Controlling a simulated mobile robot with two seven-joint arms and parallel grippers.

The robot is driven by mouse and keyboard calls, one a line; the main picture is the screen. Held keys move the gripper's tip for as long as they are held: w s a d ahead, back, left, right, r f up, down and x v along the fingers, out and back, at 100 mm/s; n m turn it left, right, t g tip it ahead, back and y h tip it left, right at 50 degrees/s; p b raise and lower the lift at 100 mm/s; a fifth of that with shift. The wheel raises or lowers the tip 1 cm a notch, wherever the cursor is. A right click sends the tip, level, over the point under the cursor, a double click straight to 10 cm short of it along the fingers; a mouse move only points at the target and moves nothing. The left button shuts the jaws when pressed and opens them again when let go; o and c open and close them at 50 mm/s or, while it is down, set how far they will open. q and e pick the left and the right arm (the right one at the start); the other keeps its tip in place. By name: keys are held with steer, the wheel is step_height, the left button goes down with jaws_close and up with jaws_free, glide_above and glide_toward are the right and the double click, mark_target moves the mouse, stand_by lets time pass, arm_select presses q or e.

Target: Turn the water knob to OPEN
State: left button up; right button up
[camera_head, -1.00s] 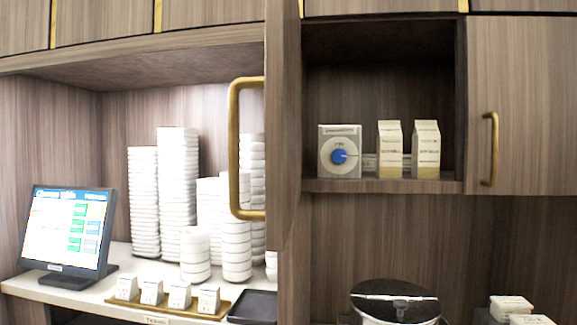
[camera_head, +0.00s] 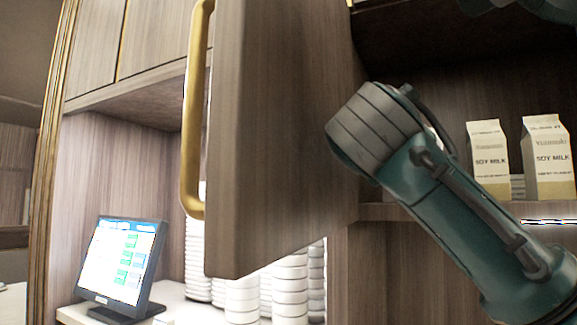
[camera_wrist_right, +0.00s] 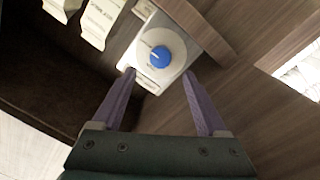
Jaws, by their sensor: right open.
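The water knob (camera_wrist_right: 160,56) is a round blue dial on a white disc, on the front of a pale box (camera_wrist_right: 149,79). In the right wrist view it sits at the upper middle, ahead of my right gripper (camera_wrist_right: 159,74). The purple fingers are spread wide, with the tips to either side of the box's lower part and nothing shut between them. I cannot tell whether they touch the box. In the head view the knob and box are hidden behind my right arm. My left gripper is not in view.
An open cabinet door (camera_head: 285,140) with a brass handle (camera_head: 190,120) stands left of my arm. Soy milk cartons (camera_head: 488,160) (camera_head: 548,158) stand on the shelf (camera_head: 375,212) beside the box. A screen (camera_head: 119,262) and stacked white dishes (camera_head: 290,285) are lower left.

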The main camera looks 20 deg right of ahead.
steer(key=p+x, duration=0.3)
steer(key=x, duration=0.3)
steer(key=shift+w+d, duration=0.2)
steer(key=shift+d, duration=0.1)
steer(key=shift+c, duration=0.2)
jaws_close()
